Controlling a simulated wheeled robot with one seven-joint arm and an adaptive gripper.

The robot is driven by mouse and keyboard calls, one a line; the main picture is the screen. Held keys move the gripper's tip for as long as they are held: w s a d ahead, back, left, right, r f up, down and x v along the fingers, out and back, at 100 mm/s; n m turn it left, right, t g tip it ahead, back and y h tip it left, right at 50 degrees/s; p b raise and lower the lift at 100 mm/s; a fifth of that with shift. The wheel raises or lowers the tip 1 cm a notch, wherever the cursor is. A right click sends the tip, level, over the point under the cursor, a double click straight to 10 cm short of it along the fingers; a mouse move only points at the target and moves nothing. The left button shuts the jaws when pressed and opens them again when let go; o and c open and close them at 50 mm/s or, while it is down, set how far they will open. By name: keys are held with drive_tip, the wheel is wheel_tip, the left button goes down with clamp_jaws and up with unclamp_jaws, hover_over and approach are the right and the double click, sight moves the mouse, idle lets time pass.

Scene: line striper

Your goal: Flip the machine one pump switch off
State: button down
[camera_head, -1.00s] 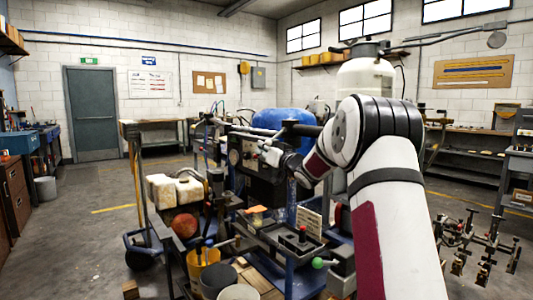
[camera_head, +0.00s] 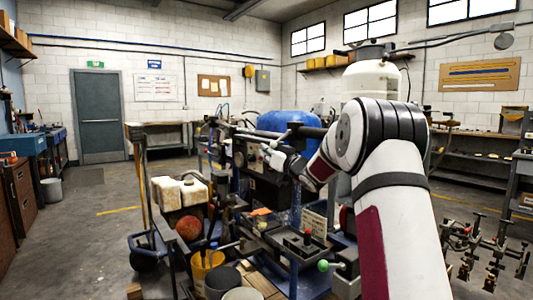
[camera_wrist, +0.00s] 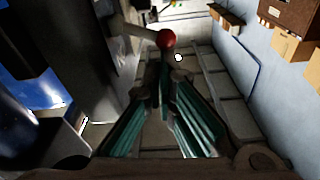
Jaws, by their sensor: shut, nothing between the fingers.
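The line striper machine (camera_head: 262,188) stands in the middle of the head view, with a dark control panel with round dials facing left. My gripper (camera_head: 270,157) is close in front of this panel; its fingertips are too small there to make out. In the wrist view my gripper (camera_wrist: 163,78) has its teal fingers drawn together at the tips, with nothing between them. A red ball knob (camera_wrist: 166,39) on a pale rod appears just beyond the fingertips; I cannot tell whether they touch. I cannot make out which part is the pump switch, or its position.
A blue tank (camera_head: 287,121) and a white tank (camera_head: 370,82) stand behind the machine. White jugs (camera_head: 181,193), a yellow bucket (camera_head: 205,269) and a green-knobbed lever (camera_head: 323,265) crowd its front. Open floor (camera_head: 80,235) lies at the left.

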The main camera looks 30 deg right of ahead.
sight(261, 159)
drive_tip(key=shift+a+f+n, duration=0.1)
drive_tip(key=shift+a+n, duration=0.1)
drive_tip(key=shift+n, duration=0.3)
drive_tip(key=n+b, duration=0.1)
drive_tip(key=n, duration=0.1)
drive_tip(key=a+f+n+y+b, duration=0.1)
drive_tip(key=n, duration=0.1)
drive_tip(key=f+n+b, duration=0.1)
drive_tip(key=n, duration=0.2)
drive_tip(key=shift+a+f+y+b, duration=0.2)
drive_tip(key=shift+a+y+b, duration=0.1)
drive_tip(key=shift+a+b, duration=0.1)
drive_tip(key=shift+r, duration=0.1)
drive_tip(key=shift+s, duration=0.1)
